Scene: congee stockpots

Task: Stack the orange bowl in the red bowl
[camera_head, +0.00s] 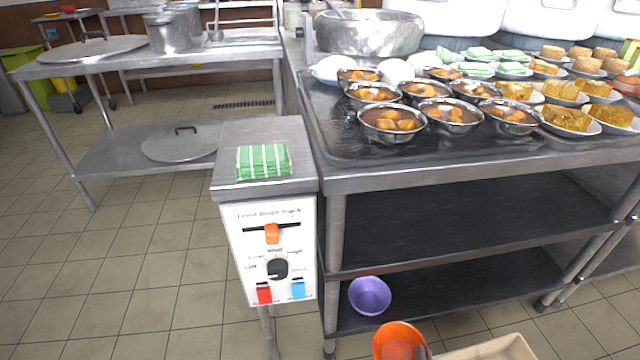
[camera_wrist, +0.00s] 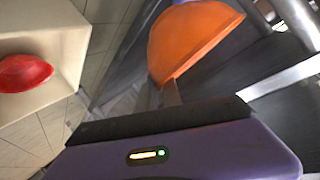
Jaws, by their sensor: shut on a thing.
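The orange bowl (camera_head: 398,338) is at the bottom edge of the head view, tilted with its inside showing. In the wrist view the orange bowl (camera_wrist: 190,40) is at the top centre, and my gripper (camera_wrist: 172,90) is shut on its rim. Only one finger shows clearly; the other is hidden. The red bowl (camera_wrist: 24,73) lies inside a beige bin at the left of the wrist view, well apart from the orange bowl. The red bowl is not seen in the head view.
The beige bin (camera_head: 500,349) stands right of the orange bowl. A purple bowl (camera_head: 370,296) sits on the lower shelf (camera_head: 460,290) of a metal table. The table top holds filled metal bowls (camera_head: 393,122) and plates. A control box (camera_head: 268,255) stands left; tiled floor is open beyond.

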